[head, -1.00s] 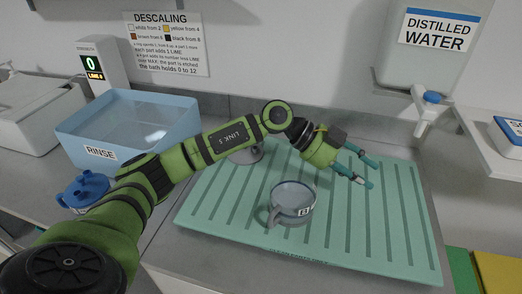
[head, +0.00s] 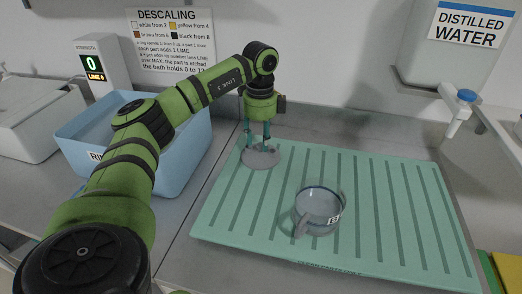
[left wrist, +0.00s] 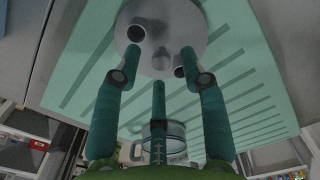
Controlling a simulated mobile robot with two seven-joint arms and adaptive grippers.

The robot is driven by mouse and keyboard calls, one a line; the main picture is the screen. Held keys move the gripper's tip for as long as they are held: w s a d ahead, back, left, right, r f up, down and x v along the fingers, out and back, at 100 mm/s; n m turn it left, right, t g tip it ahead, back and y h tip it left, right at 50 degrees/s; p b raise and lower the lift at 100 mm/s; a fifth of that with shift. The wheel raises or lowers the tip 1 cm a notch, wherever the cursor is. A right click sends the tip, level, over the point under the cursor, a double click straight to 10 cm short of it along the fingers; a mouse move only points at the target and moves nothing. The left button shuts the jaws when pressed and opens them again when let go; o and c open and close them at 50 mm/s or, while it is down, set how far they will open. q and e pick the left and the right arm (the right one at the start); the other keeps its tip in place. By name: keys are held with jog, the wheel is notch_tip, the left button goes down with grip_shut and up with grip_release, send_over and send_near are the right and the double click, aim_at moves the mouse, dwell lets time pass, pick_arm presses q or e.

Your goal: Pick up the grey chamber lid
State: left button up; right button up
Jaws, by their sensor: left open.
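The grey chamber lid (head: 262,159) lies on the far left part of the green ribbed drain mat (head: 385,225). My left gripper (head: 258,143) points down right over the lid, open, with its teal fingertips close to it. In the left wrist view, the round lid (left wrist: 190,22) shows small stubs on its face. The three fingers of my left gripper (left wrist: 158,72) are spread and overlap the lid's near part; I cannot tell whether they touch it. My right gripper is not in view.
The blue RINSE basin (head: 185,160) is to the left. A distilled water tank (head: 440,60) with a tap (head: 460,115) is at the back right. The mat's right half is clear.

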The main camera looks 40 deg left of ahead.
pick_arm(q)
jog(key=shift+f, duration=0.9)
grip_shut()
jog(key=shift+r, duration=0.15)
